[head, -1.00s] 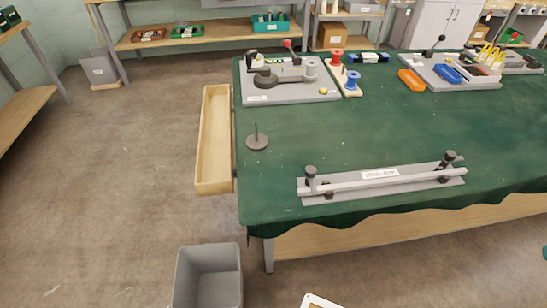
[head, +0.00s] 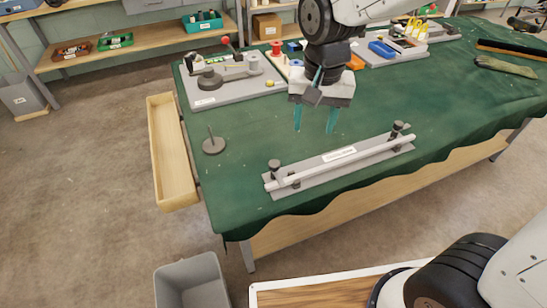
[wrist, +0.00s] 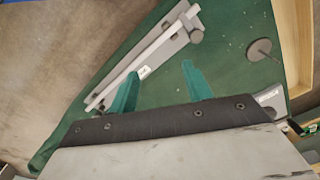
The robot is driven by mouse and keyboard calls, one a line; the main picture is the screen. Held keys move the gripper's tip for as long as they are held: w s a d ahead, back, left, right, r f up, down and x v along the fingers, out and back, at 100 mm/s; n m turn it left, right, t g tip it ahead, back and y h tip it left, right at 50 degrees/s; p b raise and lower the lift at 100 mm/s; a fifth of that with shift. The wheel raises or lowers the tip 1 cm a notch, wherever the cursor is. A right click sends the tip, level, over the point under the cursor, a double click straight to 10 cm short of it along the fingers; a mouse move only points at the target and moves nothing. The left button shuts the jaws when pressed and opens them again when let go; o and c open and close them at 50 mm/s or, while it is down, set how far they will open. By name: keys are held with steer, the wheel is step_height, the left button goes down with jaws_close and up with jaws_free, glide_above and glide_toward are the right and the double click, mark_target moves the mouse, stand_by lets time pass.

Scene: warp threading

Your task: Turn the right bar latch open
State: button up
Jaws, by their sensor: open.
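The bar fixture is a grey plate with a label (head: 340,155) and a long pale bar (head: 345,162) along it, on the front part of the green table. Its right latch (head: 398,128) has a dark knob at the bar's right end. A matching left latch (head: 274,167) stands at the left end. My gripper (head: 315,121) is open and empty, teal fingers pointing down, above the table and behind the fixture, left of the right latch.
A round base with an upright pin (head: 213,145) stands at the table's left. A lever device on a grey board (head: 230,85) and spools (head: 277,48) are behind. A wooden tray (head: 172,155) hangs at the left edge. Green cloth around the fixture is clear.

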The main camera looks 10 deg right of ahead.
glide_toward(274, 163)
steer(key=shift+w+d+f+m, duration=0.1)
steer(key=shift+f+m, duration=0.05)
steer(key=shift+m, duration=0.25)
steer(key=shift+f, duration=0.35)
step_height(274, 163, down, 7)
steer(key=shift+f, duration=0.15)
steer(key=c, duration=1)
